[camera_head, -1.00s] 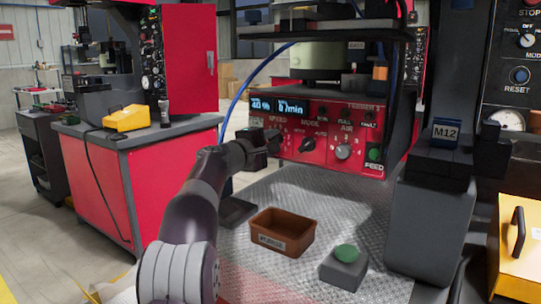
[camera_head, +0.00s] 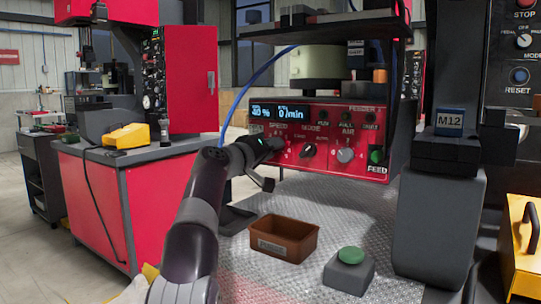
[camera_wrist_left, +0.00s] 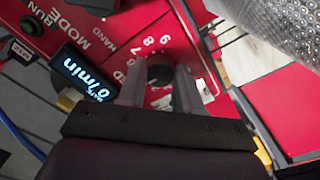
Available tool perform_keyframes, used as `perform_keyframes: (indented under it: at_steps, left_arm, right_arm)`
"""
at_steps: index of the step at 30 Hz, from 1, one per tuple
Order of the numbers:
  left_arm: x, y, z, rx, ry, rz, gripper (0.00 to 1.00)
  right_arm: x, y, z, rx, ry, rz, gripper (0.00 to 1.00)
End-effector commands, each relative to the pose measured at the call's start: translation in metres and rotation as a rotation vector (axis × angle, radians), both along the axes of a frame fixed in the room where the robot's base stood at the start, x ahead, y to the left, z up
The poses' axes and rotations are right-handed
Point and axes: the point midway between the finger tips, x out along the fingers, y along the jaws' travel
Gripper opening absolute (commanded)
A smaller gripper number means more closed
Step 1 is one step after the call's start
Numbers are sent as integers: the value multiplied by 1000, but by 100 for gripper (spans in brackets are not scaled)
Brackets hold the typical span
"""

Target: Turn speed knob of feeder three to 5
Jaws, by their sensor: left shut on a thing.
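The red feeder panel (camera_head: 330,135) carries a lit display (camera_head: 278,112) reading "/min" and a small percent value that looks like 30. The label "FEEDER" is at its upper right; its number is too small to be sure of. The dark speed knob (camera_wrist_left: 160,70) shows in the left wrist view, with white dial numbers such as 7, 8 and 9 beside it. My left gripper (camera_wrist_left: 160,82) has one finger on each side of this knob and is shut on it. In the head view my left gripper (camera_head: 266,150) covers the knob. The knob's pointer is hidden.
Below are a brown bin (camera_head: 284,238) and a green-topped button box (camera_head: 349,270).

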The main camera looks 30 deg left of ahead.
Motion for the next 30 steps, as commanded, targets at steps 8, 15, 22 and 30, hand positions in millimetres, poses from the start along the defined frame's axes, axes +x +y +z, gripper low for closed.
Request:
perform_keyframes:
  at_steps: [8, 15, 22, 30]
  left_arm:
    - [1, 0, -3, 164, -11, -1, 4]
    - [1, 1, -2, 235, -17, -1, 4]
    - [1, 1, -2, 256, -17, -1, 4]
    - [1, 0, -2, 256, -17, -1, 4]
  right_arm:
    - [0, 0, -8, 0, 0, 0, 43]
    - [0, 0, -10, 0, 0, 0, 43]
    - [0, 0, -10, 0, 0, 0, 43]
    - [0, 0, -10, 0, 0, 0, 43]
